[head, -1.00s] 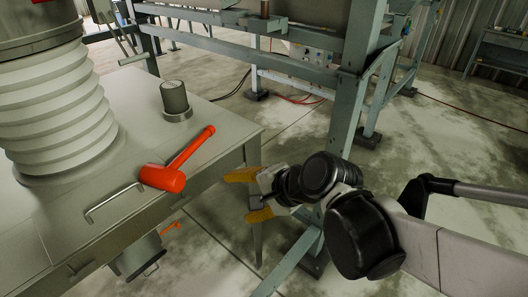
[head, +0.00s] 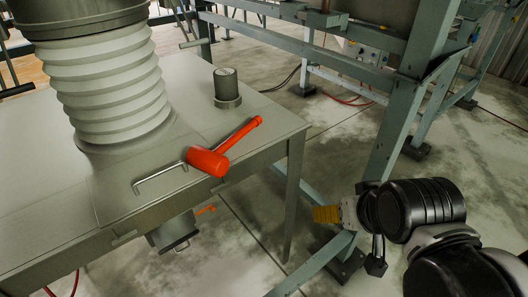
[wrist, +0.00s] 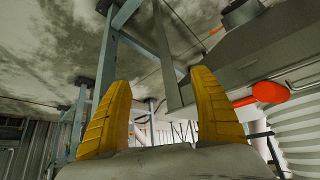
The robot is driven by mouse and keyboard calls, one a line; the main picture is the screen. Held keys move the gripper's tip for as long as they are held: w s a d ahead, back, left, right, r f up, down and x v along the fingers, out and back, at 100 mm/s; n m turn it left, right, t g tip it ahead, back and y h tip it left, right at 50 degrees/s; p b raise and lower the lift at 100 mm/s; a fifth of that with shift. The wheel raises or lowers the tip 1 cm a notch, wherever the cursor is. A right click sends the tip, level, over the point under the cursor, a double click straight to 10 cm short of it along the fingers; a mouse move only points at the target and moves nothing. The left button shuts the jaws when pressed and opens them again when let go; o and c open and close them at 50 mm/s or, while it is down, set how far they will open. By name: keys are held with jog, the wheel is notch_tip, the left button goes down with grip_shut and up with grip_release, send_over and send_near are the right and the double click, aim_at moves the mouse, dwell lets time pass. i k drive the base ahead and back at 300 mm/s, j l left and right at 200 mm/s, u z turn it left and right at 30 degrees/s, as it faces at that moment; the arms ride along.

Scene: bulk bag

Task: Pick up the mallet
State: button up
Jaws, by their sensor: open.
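The orange-red mallet (head: 208,161) lies on the grey metal table top, its head next to a bent metal handle and its shaft pointing to the back right. Its head also shows at the right of the wrist view (wrist: 268,92). My gripper (head: 327,214) is to the right of the table, apart from the mallet and off the table's edge. In the wrist view its two yellow fingers (wrist: 160,105) are spread apart with nothing between them.
The table (head: 60,215) carries a white ribbed bellows (head: 108,90), a bent metal handle (head: 160,178) and a short grey cylinder (head: 226,88). A blue-grey steel frame (head: 385,140) stands behind my gripper. Open concrete floor lies between table and frame.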

aim_at(213, 163)
jog(key=i+l+u, duration=0.15)
jog(key=u, duration=0.3)
jog(key=i+l+u, duration=0.5)
jog(key=u, duration=0.35)
jog(key=i+l+u, duration=0.1)
jog(key=l+u, duration=0.35)
